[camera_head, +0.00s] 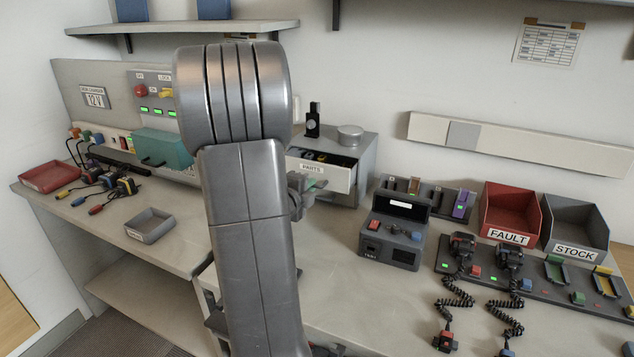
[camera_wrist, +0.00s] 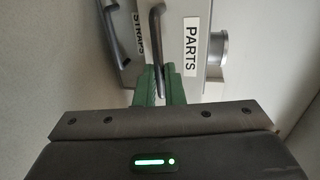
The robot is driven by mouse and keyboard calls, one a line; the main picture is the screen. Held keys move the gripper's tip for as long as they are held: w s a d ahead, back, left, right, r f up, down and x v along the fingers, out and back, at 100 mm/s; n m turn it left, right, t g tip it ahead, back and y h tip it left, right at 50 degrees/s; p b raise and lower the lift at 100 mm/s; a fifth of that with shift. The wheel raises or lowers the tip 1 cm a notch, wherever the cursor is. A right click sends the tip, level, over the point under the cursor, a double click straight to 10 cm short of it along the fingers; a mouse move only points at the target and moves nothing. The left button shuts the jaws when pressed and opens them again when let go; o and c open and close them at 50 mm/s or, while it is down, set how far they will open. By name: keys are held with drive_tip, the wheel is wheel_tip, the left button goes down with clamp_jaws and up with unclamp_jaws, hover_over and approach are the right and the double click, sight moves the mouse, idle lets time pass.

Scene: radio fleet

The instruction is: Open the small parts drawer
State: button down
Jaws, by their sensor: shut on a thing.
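The small parts drawer (camera_head: 335,178), labelled PARTS, is in the grey cabinet (camera_head: 368,172) on the bench, behind my arm. It stands partly pulled out, with small dark items showing inside. Its front with the label also shows in the wrist view (camera_wrist: 205,25). My gripper (camera_head: 312,184) is at the drawer front, partly hidden by my arm. In the wrist view its green fingers (camera_wrist: 159,85) are closed around the drawer's bar handle (camera_wrist: 157,45).
A STRAPS drawer (camera_wrist: 112,20) sits beside it in the wrist view. On the bench are a grey tray (camera_head: 150,226), a radio tester (camera_head: 391,240), a red FAULT bin (camera_head: 510,212) and a grey STOCK bin (camera_head: 574,226). Bench space before the drawer is clear.

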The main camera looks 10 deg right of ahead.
drive_tip(key=f+v, duration=0.1)
drive_tip(key=v, duration=0.5)
drive_tip(key=shift+s+a, duration=0.25)
drive_tip(key=shift+s, duration=0.05)
drive_tip(key=c, duration=1.5)
unclamp_jaws()
drive_tip(key=shift+f, duration=0.1)
drive_tip(key=shift+c, duration=0.2)
drive_tip(key=v, duration=1.4)
drive_tip(key=shift+d, duration=0.1)
drive_tip(key=shift+w, duration=0.1)
drive_tip(key=x, duration=1.4)
